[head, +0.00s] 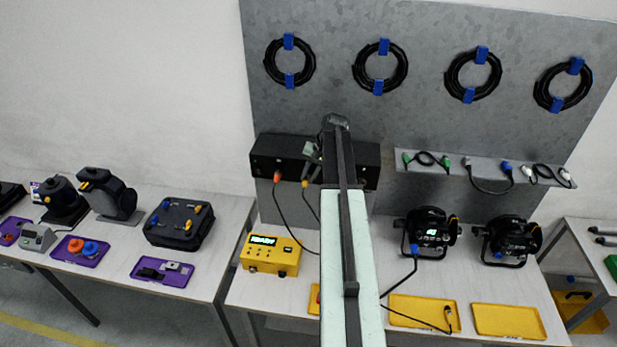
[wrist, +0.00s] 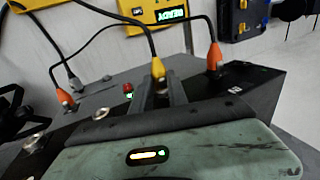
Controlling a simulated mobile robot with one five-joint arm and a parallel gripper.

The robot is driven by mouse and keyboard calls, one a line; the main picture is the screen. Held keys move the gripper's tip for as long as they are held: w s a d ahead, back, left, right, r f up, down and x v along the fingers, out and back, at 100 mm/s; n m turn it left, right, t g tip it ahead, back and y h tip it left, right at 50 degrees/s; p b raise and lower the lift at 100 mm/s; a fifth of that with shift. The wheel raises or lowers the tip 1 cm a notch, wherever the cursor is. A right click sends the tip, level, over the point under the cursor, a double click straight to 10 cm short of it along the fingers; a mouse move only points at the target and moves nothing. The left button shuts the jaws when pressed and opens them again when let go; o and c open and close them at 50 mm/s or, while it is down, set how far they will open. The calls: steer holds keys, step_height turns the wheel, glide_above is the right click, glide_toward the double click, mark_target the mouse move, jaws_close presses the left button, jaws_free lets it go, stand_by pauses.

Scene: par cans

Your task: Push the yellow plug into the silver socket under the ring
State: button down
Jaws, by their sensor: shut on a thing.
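The yellow plug (wrist: 158,69) is between the two dark fingers of my gripper (wrist: 161,88) in the wrist view, with its cable running up from it. My gripper is shut on it. In the head view the yellow plug (head: 305,183) shows at the front of the black box (head: 263,160), beside my arm. Round silver sockets show on the box in the wrist view, one left of my gripper (wrist: 101,113) and another farther left (wrist: 36,142). The plug's front end and any socket right at it are largely hidden. Black cable rings (head: 290,62) hang above on the wall panel.
An orange plug (head: 278,176) sits at the box left of the yellow one; another orange plug (wrist: 65,99) and a grey plug (wrist: 75,83) show in the wrist view. The yellow tester (head: 270,256) stands on the table below. My arm hides the box's middle.

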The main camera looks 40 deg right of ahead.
steer(key=shift+w+d, duration=0.25)
steer(key=shift+d, duration=0.05)
stand_by(0.4)
steer(key=c, duration=1.2)
jaws_free()
steer(key=shift+c, duration=0.2)
steer(key=a+p+v, duration=0.1)
steer(key=p+v, duration=0.4)
steer(key=s+d, duration=0.8)
steer(key=s, duration=0.1)
steer(key=shift+s, duration=0.4)
